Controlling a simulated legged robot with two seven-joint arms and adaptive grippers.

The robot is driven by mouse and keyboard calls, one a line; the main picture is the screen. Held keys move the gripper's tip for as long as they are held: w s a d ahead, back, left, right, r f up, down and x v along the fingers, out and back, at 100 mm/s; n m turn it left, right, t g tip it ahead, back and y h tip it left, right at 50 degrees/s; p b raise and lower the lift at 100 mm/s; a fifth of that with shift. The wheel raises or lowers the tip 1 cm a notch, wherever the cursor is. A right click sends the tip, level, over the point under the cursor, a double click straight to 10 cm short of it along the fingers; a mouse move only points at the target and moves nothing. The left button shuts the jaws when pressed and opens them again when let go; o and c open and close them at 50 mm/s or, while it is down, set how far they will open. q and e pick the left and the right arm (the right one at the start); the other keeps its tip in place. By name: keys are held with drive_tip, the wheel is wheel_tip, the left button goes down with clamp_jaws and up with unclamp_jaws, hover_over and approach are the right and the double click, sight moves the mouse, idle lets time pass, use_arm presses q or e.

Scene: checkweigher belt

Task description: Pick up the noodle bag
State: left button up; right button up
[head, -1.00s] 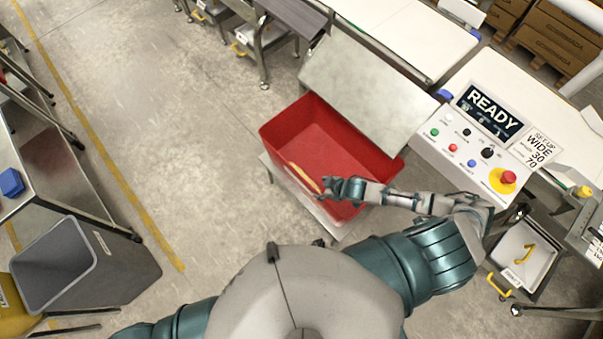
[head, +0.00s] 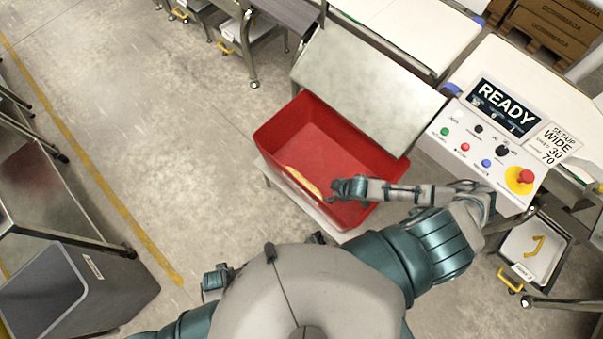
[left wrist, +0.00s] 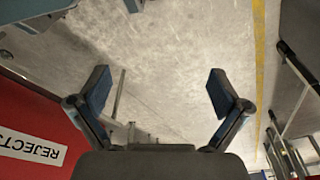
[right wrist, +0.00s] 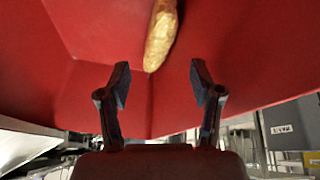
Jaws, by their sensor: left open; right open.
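The noodle bag (head: 304,182) is a long yellowish packet lying in the red bin (head: 268,138), along its near left wall. In the right wrist view the bag (right wrist: 161,35) shows above and between the open fingers, apart from them. My right gripper (head: 338,188) is over the bin's near side, just right of the bag, open and empty (right wrist: 160,85). My left gripper (left wrist: 160,90) is open and empty, pointing at bare floor. In the head view only part of the left wrist (head: 217,280) shows beside my body.
A sloped metal chute (head: 365,85) reaches down to the bin's far edge. A control panel (head: 470,150) with a READY screen stands to the right. A grey bin (head: 75,290) and a metal table (head: 50,200) are at the left. Open floor lies between.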

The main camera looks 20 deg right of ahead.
sight(320, 195)
drive_tip(key=b+x, duration=0.1)
drive_tip(key=x, duration=0.2)
drive_tip(key=b+x, duration=0.2)
drive_tip(key=x, duration=0.2)
drive_tip(key=s+b+x, duration=0.1)
drive_tip(key=x, duration=0.3)
drive_tip(key=shift+f, duration=0.25)
use_arm(q)
wheel_tip(320, 195, up, 14)
drive_tip(key=w+r+t+b, duration=0.1)
drive_tip(key=w, duration=0.1)
use_arm(e)
drive_tip(key=shift+x, duration=1.05)
drive_tip(key=shift+w+f, duration=0.1)
drive_tip(key=shift+f, duration=0.3)
drive_tip(key=b+x, duration=0.3)
drive_tip(key=x, duration=0.1)
drive_tip(key=shift+a+f, duration=0.25)
drive_tip(key=shift+f, duration=0.15)
use_arm(q)
drive_tip(key=w+d+r+t+h, duration=0.1)
drive_tip(key=w+d+r+t, duration=0.1)
drive_tip(key=w+t, duration=0.3)
drive_tip(key=w+d, duration=0.1)
drive_tip(key=w, duration=0.2)
drive_tip(key=shift+w+h, duration=0.3)
drive_tip(key=shift+w, duration=0.1)
use_arm(e)
drive_tip(key=shift+w, duration=0.1)
clamp_jaws()
